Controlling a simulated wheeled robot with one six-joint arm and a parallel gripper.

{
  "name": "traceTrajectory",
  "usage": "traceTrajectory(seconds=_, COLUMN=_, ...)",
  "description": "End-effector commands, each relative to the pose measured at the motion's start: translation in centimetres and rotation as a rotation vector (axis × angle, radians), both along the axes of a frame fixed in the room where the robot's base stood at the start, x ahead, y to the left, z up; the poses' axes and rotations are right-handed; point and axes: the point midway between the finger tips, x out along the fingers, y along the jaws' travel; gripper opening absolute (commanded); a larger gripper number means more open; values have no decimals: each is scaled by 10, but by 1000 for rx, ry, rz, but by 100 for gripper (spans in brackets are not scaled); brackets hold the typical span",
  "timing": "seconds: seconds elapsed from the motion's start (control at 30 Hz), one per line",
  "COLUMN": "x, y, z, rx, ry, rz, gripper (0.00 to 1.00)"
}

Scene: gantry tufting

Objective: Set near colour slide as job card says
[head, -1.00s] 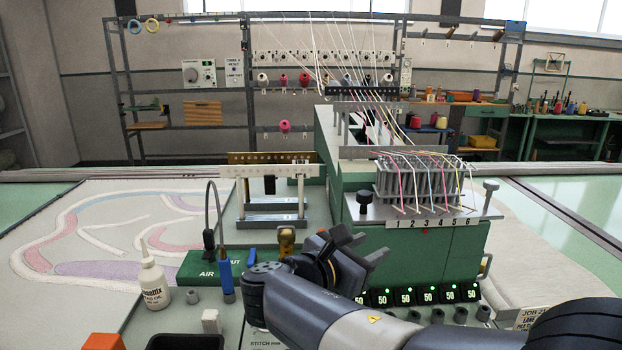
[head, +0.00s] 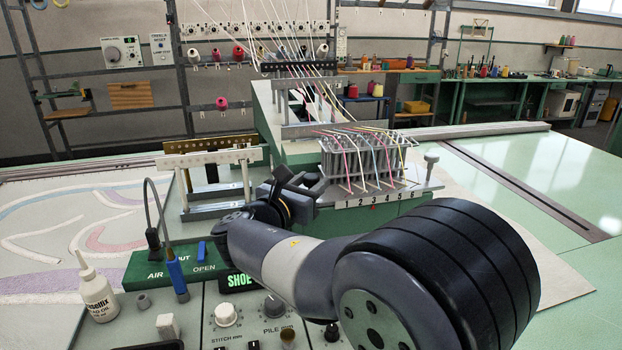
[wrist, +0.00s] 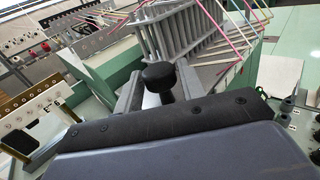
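The near colour slide (head: 392,199) is a pale plate with positions numbered 1 to 6 on its front, below coloured yarns. A grey knob (head: 431,160) stands at its right end. In the wrist view a black knob (wrist: 158,76) stands between the two grey fingers of my gripper (wrist: 157,88), with narrow gaps showing on both sides. A small red mark (head: 374,208) shows under the numbers. The job card is out of view.
The yarn guide block (head: 362,158) stands right behind the slide. A metal frame (head: 215,180) is close on the left.

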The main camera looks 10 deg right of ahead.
Motion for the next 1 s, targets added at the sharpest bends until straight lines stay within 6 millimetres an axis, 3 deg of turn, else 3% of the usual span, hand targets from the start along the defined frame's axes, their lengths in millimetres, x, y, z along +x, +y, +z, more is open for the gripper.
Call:
traceTrajectory(seconds=0.4, x=5, y=-5, z=0, rx=0, ry=0, rz=0, gripper=37)
traceTrajectory(seconds=0.83, x=5, y=-5, z=0, rx=0, ry=0, rz=0, gripper=2)
traceTrajectory(seconds=1.0, x=5, y=-5, z=0, rx=0, ry=0, rz=0, gripper=0)
